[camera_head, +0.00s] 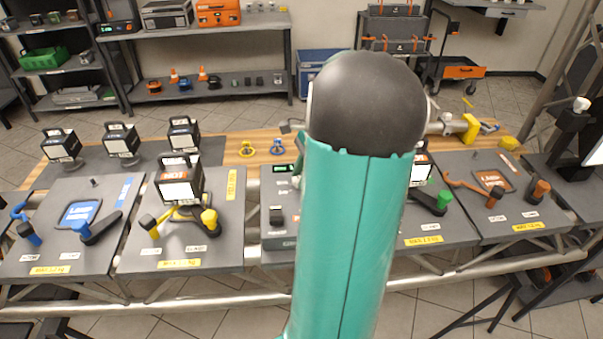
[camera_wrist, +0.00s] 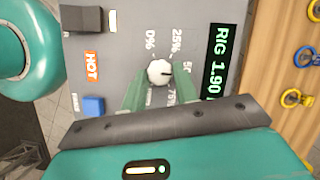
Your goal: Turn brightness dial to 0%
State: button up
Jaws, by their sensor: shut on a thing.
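The white round brightness dial (camera_wrist: 159,72) sits on a grey panel (camera_wrist: 125,30) in the wrist view. Labels 0%, 25%, 50 and 75% are printed around it, the last two partly covered. A short dark mark on the dial points right in the picture, towards the 50 label. My gripper (camera_wrist: 160,82) is shut on the dial, one green finger on each side. In the head view my arm covers the dial and my gripper; only the left part of the panel (camera_head: 278,222) shows.
Beside the dial are a green-lit display (camera_wrist: 217,70) reading RIG 1.90, a blue button (camera_wrist: 93,104), an orange HOT label (camera_wrist: 91,66) and a black switch (camera_wrist: 82,19). In the head view, neighbouring panels carry levers and black lamps (camera_head: 180,182).

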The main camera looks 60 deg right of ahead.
jog(key=n, duration=0.2)
jog(key=n+g, duration=0.2)
jog(key=n, duration=0.1)
jog(key=shift+w+d+n+y, duration=0.1)
jog(key=shift+w+n+y, duration=0.2)
jog(key=n+g, duration=0.1)
jog(key=n, duration=0.3)
jog(key=n+g, duration=0.1)
jog(key=n, duration=0.1)
jog(key=shift+w+g, duration=0.25)
jog(key=shift+g, duration=0.05)
jog(key=n, duration=0.2)
jog(key=n+g+h, duration=0.1)
jog(key=n, duration=0.1)
jog(key=n+h, duration=0.1)
jog(key=n, duration=0.1)
jog(key=shift+w+a+n+g, duration=0.15)
jog(key=shift+a+n+g, duration=0.1)
jog(key=shift+n+g, duration=0.15)
jog(key=n+h, duration=0.1)
jog(key=n, duration=0.1)
jog(key=n+h, duration=0.1)
jog(key=n, duration=0.2)
jog(key=shift+a+g, duration=0.2)
jog(key=shift+g, duration=0.1)
jog(key=shift+n, duration=0.3)
jog(key=o, duration=1)
jog(key=shift+c, duration=0.2)
